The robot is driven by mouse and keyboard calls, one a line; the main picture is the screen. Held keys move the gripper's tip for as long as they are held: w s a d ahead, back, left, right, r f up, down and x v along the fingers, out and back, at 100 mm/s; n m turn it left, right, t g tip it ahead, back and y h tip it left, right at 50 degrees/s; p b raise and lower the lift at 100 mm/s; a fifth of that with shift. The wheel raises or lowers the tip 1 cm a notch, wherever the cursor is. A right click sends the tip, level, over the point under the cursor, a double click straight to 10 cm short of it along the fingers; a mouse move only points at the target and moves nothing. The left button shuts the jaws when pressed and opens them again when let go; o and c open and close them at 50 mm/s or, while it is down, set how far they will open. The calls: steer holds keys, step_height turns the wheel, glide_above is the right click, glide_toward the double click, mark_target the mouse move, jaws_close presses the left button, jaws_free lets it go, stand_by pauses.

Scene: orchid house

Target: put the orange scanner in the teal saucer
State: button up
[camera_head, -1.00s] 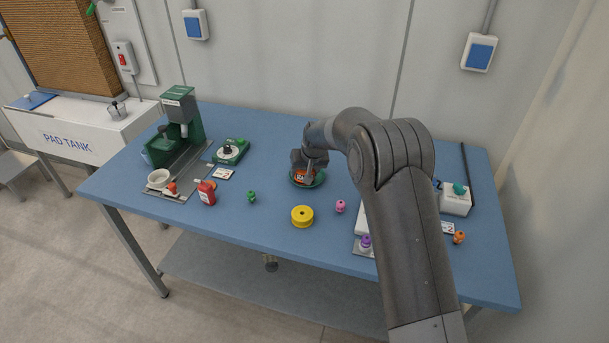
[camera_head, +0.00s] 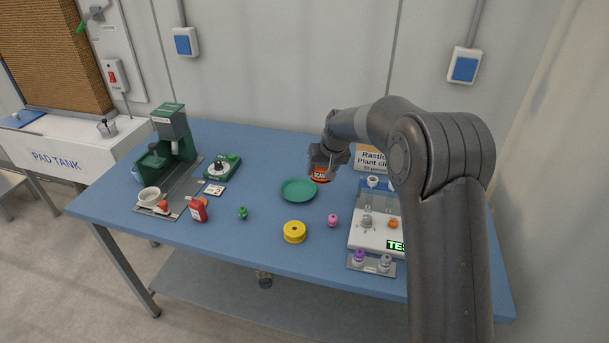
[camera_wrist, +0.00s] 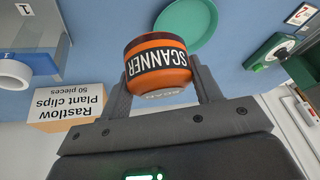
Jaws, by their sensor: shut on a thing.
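The orange scanner (camera_wrist: 158,66), a round orange and dark body with a black "SCANNER" label, sits between the fingers of my gripper (camera_wrist: 160,90). It also shows in the head view (camera_head: 320,174), held up to the right of the saucer. My gripper (camera_head: 322,162) is shut on it. The teal saucer (camera_head: 298,190) lies empty on the blue table. In the wrist view the saucer (camera_wrist: 190,22) shows just past the scanner, partly hidden by it. The scanner is apart from the saucer.
A Rastlow plant clips box (camera_head: 372,158) stands right of my gripper, with a white device (camera_head: 372,235) in front. A yellow spool (camera_head: 294,232), a pink figure (camera_head: 332,220) and a green figure (camera_head: 242,213) stand before the saucer. A green dial device (camera_head: 222,167) is to its left.

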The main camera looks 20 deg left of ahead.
steer(key=d+r, duration=0.1)
steer(key=d, duration=0.2)
steer(key=shift+r, duration=0.35)
steer(key=a+f+t, duration=0.1)
steer(key=a+f, duration=0.1)
steer(key=a, duration=0.1)
steer(key=w+a+f, duration=0.1)
steer(key=a+f, duration=0.1)
steer(key=a, duration=0.2)
steer(key=w+a+f+n+t, duration=0.1)
steer(key=a+f, duration=0.2)
steer(key=a, duration=0.1)
steer(key=shift+w+a+t+y, duration=0.1)
steer(key=shift+w+t+y, duration=0.05)
steer(key=shift+t+y, duration=0.15)
steer(key=shift+f, duration=2.05)
steer(key=shift+f, duration=0.1)
steer(key=o, duration=0.9)
steer(key=shift+c, duration=0.2)
